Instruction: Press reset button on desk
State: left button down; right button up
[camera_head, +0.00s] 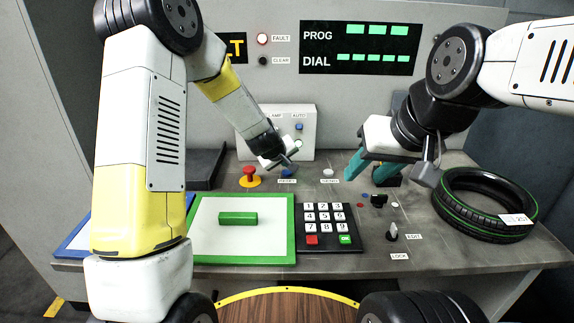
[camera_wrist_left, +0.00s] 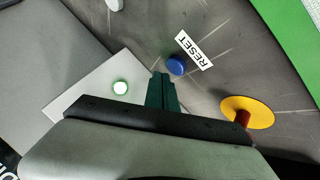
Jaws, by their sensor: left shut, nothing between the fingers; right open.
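The blue reset button (camera_wrist_left: 176,66) sits on the grey desk beside a RESET label (camera_wrist_left: 194,50) in the left wrist view. In the head view the blue button (camera_head: 287,173) is partly hidden by my left gripper. My left gripper (camera_head: 291,167) is shut and empty, pointing down close to the button. In the left wrist view its green fingertips (camera_wrist_left: 162,77) are together just beside the button; I cannot tell whether they touch it. My right gripper (camera_head: 370,172) is open and empty above the right part of the desk.
A red emergency button on a yellow base (camera_head: 250,178) stands left of the reset button, and a white button (camera_head: 328,172) to its right. A keypad (camera_head: 332,228), a green-framed tray (camera_head: 241,257) and a tyre (camera_head: 484,229) are also on the desk. A white switch box (camera_head: 310,122) stands behind.

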aim_at(286, 173)
pick_arm(q)
jog(key=shift+f, duration=0.1)
jog(key=shift+f, duration=0.35)
jog(key=shift+f, duration=0.45)
dwell(0.9)
jog(key=shift+r, duration=0.9)
jog(key=shift+r, duration=2.55)
